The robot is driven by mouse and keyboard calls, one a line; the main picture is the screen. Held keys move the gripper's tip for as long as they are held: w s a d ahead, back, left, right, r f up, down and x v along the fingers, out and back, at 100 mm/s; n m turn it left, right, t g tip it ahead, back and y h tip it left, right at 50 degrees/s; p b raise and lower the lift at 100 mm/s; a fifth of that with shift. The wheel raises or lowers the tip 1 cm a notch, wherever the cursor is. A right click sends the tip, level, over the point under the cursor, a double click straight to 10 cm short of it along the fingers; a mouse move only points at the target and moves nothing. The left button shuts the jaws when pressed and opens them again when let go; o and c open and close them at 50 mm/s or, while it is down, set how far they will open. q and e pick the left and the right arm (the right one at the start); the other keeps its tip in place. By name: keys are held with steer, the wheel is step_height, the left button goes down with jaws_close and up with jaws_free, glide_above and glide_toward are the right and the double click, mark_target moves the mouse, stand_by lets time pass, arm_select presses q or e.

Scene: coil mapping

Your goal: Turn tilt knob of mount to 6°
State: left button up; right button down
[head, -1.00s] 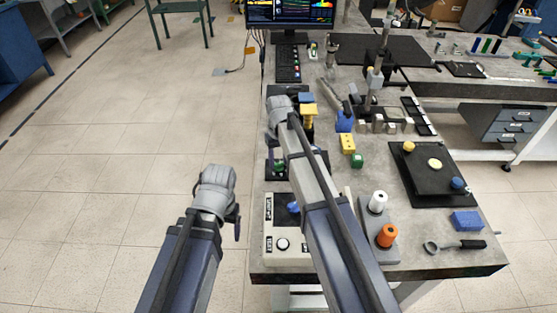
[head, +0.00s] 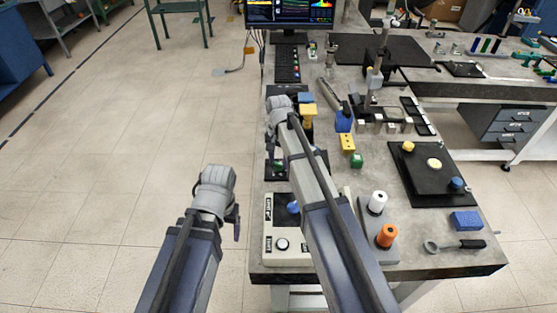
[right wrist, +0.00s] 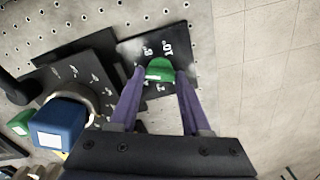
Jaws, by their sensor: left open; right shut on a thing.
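A green knob (right wrist: 159,68) with a white mark on its front sits on a black plate (right wrist: 135,48) with white printed marks in the right wrist view. The two purple fingers of my right gripper (right wrist: 159,73) are shut on the knob, one on each side. The knob's exact angle is too small to read. In the head view the right wrist stands over the mount (head: 278,172), and my arm hides much of it. My left gripper (head: 237,222) is open and empty, over the floor left of the table.
A blue block (right wrist: 60,125) on a round dial is close to the right gripper. A panel with a blue knob (head: 293,207) lies near the table's front. White (head: 378,201) and orange (head: 387,236) spools stand right of my right arm.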

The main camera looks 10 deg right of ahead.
mark_target(278, 163)
steer(key=shift+m, duration=0.4)
steer(key=shift+c, duration=1.8)
jaws_free()
step_height(278, 163, up, 8)
steer(key=p, duration=0.8)
steer(key=shift+f, duration=0.1)
